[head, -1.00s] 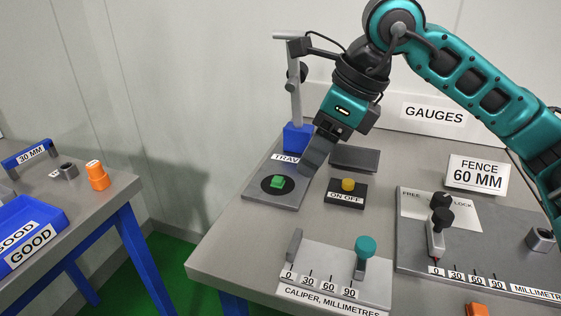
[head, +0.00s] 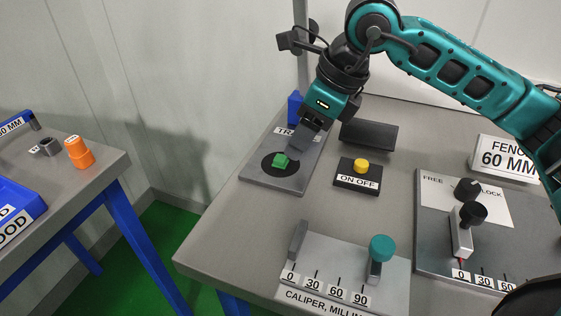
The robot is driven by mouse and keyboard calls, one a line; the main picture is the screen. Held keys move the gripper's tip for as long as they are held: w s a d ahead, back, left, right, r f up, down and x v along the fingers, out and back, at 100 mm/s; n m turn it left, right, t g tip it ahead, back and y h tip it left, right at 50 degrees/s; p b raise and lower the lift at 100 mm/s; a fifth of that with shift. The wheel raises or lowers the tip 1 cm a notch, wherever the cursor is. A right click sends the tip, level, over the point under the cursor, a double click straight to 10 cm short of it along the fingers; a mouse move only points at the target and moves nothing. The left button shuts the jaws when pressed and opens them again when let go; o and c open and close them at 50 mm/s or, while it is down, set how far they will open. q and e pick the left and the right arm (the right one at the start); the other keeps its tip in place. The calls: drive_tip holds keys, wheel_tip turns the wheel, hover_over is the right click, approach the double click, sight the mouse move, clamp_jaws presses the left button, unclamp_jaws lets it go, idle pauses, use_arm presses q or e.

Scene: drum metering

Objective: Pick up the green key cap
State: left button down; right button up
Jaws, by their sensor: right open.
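The green key cap (head: 281,161) is a small green block on a dark round spot of a grey plate (head: 265,180) at the back left of the table. My right gripper (head: 298,143) is just above and behind the cap, to its upper right, pointing down towards it. Its fingers show as a grey block, open, and the cap is not seen between them. I cannot tell whether the fingers touch the cap. My left gripper is not in view.
A black box with a yellow button (head: 361,166) marked ON OFF stands right of the plate. The caliper board (head: 330,262) is in front, and the FREE/LOCK board (head: 440,240) is at the right. A side table with an orange piece (head: 79,152) is at the left.

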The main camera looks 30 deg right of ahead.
sight(286, 158)
drive_tip(key=shift+w+b+x, duration=0.15)
drive_tip(key=shift+b+x, duration=0.05)
drive_tip(key=shift+x, duration=1.15)
drive_tip(key=shift+w+b+x, duration=0.15)
drive_tip(key=shift+b+x, duration=0.05)
drive_tip(key=shift+x, duration=1.1)
drive_tip(key=shift+d, duration=0.1)
drive_tip(key=shift+c, duration=0.5)
clamp_jaws()
drive_tip(key=shift+r, duration=0.1)
